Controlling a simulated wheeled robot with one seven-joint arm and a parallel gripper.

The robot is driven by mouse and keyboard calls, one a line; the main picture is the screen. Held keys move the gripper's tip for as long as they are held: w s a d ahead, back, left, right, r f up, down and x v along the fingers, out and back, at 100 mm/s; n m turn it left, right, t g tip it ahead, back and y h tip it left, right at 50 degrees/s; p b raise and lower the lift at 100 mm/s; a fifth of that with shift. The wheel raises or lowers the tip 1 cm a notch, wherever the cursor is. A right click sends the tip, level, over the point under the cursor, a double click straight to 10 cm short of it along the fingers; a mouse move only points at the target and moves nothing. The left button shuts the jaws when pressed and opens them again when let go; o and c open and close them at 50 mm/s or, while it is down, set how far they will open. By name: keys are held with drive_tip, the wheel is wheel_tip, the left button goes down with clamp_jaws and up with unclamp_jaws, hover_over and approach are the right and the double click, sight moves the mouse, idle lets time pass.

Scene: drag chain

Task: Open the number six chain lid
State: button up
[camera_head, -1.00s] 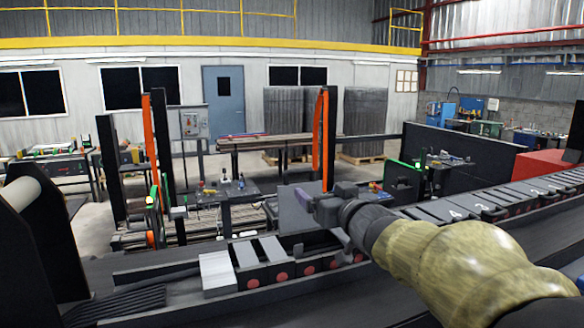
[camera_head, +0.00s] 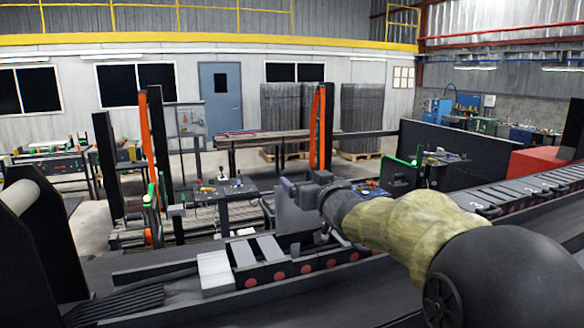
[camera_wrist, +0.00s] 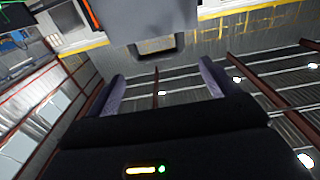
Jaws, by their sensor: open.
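The drag chain runs along the dark trough, with a left stretch (camera_head: 265,275) and closed, numbered lids (camera_head: 530,192) at the right. I cannot read a six on any lid. A grey plate (camera_head: 292,216), which looks like a raised chain lid, stands upright by my gripper (camera_head: 287,187); its number does not show. In the wrist view, a grey plate with a slotted tab (camera_wrist: 152,20) is ahead of my gripper (camera_wrist: 161,70). My purple fingers are apart with nothing between them. I cannot tell whether a finger touches the plate.
Left chain links have light grey tops and red round ends. A black frame with a pale roller (camera_head: 20,198) stands at the near left. Behind the trough are a small bench (camera_head: 225,190) and orange-edged posts (camera_head: 320,125). A dark partition (camera_head: 460,150) stands at right.

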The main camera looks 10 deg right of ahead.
sight(296, 173)
drive_tip(key=w+p, duration=0.1)
drive_tip(key=w, duration=0.2)
drive_tip(key=w+a+p, duration=0.1)
drive_tip(key=w, duration=0.1)
drive_tip(key=w+p, duration=0.1)
drive_tip(key=w, duration=0.2)
drive_tip(key=shift+w+a+r, duration=0.1)
drive_tip(key=shift+w+a, duration=0.25)
drive_tip(key=shift+a, duration=0.05)
drive_tip(key=shift+w+a, duration=0.1)
drive_tip(key=shift+w, duration=0.4)
drive_tip(key=shift+s, duration=0.1)
drive_tip(key=shift+s, duration=0.1)
drive_tip(key=c, duration=1.1)
